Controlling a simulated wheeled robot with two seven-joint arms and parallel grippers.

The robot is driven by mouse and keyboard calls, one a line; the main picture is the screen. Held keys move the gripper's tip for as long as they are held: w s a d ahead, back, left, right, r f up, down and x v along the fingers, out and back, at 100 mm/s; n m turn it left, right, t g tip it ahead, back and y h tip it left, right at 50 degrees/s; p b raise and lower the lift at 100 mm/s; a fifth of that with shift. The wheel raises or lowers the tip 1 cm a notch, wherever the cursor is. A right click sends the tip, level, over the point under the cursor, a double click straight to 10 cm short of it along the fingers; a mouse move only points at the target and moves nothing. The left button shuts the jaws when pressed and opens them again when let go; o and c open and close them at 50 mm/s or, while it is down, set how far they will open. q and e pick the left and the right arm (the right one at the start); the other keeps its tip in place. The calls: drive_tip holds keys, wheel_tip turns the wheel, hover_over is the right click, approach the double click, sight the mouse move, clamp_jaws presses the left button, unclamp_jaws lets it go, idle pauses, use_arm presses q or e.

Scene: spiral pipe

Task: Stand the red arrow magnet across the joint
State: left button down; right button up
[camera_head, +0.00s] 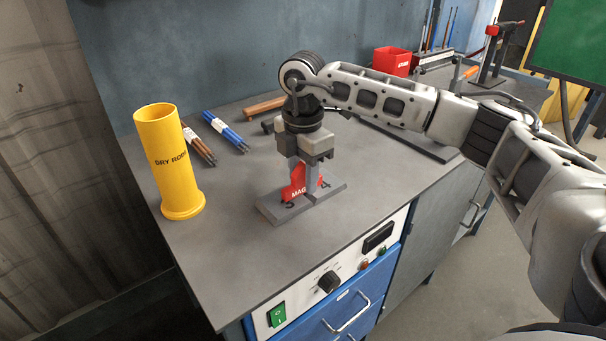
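The red arrow magnet (298,191) stands upright on two flat grey metal plates (272,212) near the middle of the bench. Part of its "MAG" lettering shows, and its upper part is hidden by my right gripper. My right gripper (307,172) points straight down from above, with its fingers shut on the magnet. The magnet's base appears to touch the plates near the line where they meet. Whether it spans that line evenly cannot be told. My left gripper is not in view.
A yellow "DRY RODS" tube (168,165) stands at the bench's left. Brown rods (199,146) and blue rods (225,131) lie behind it. A red box (391,61) sits at the back. The bench's front left (225,265) is clear, above a control panel (340,272).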

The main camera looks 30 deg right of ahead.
wheel_tip(320, 180, up, 12)
drive_tip(key=shift+f, duration=0.25)
drive_tip(key=shift+r, duration=0.55)
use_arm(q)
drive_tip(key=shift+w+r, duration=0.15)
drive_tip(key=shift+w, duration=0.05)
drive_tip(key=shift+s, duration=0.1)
use_arm(e)
drive_tip(key=shift+f, duration=0.1)
